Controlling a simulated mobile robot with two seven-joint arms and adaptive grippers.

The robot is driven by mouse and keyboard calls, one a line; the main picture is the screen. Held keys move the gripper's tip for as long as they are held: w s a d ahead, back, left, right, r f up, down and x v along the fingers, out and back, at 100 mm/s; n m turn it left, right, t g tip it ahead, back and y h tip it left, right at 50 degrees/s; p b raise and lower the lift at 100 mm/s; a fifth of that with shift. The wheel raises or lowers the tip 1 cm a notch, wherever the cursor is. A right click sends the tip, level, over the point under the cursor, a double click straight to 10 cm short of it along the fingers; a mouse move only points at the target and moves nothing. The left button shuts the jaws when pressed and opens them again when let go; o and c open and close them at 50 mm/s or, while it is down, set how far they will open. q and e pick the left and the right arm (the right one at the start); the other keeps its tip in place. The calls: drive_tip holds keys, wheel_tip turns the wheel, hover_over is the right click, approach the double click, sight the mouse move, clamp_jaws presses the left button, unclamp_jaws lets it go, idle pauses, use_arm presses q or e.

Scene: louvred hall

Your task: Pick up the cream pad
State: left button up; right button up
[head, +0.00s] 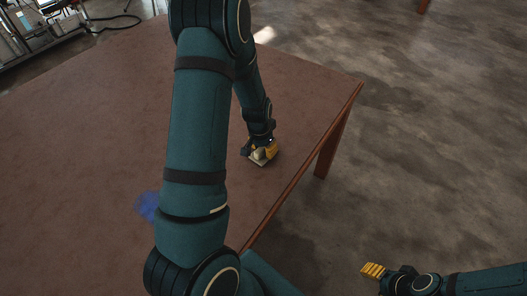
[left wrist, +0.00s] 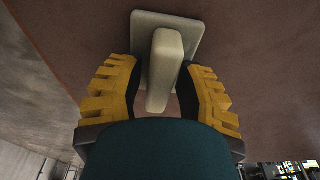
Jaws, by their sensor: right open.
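The cream pad (left wrist: 190,30) is a flat square plate with a raised bar-shaped grip, lying on the brown table. In the head view it shows near the table's right edge, partly hidden by my left gripper (head: 264,150). In the left wrist view, the yellow fingers of my left gripper (left wrist: 158,90) stand on either side of the grip, with a gap visible at the left finger; the gripper looks open around it. My right gripper (head: 375,270) is open and empty, off the table at the lower right, over the floor.
The brown table (head: 80,110) is largely bare, with its right edge (head: 310,155) close to the pad. A blurred blue patch (head: 148,207) shows beside my left arm, which hides part of the tabletop. Open concrete floor (head: 440,130) lies to the right.

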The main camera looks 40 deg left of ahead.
use_arm(q)
clamp_jaws()
wheel_tip(320, 180, up, 10)
drive_tip(key=p, duration=0.3)
drive_tip(key=shift+d, duration=0.1)
idle(0.7)
